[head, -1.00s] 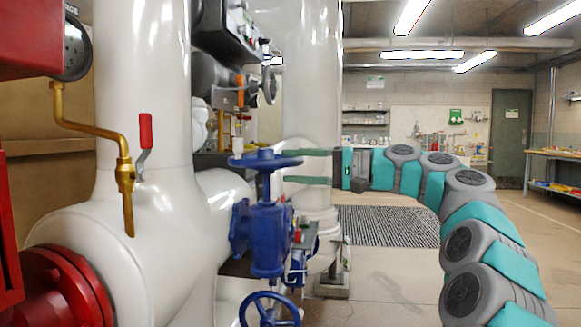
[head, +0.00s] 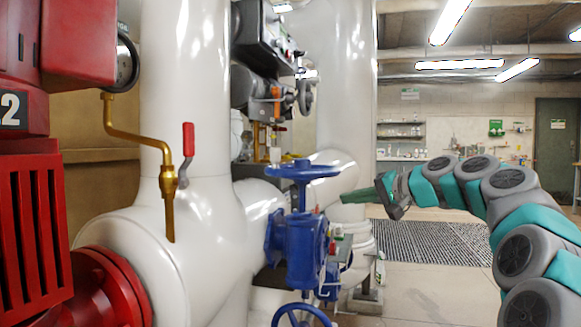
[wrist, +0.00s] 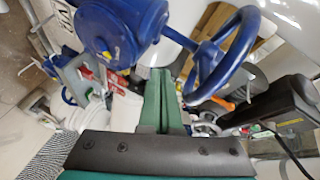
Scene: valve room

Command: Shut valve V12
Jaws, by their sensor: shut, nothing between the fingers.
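A blue valve (head: 303,240) with a horizontal blue handwheel (head: 303,171) on top stands in front of white pipes in the head view. No V12 tag is readable. The wrist view shows a blue valve body (wrist: 120,32) and a blue handwheel (wrist: 243,32) close to the fingers. My gripper (head: 350,197) is shut and empty, to the right of the upper handwheel and slightly lower in the head view. In the wrist view my gripper (wrist: 161,75) shows its green fingers together, with the handwheel to their right.
A second blue handwheel (head: 302,318) is cut off at the bottom edge. A red lever (head: 187,139) stands upright on the big white pipe (head: 183,255). Red machinery (head: 35,220) fills the left. Open floor (head: 430,293) lies at right, around a grey mat (head: 428,243).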

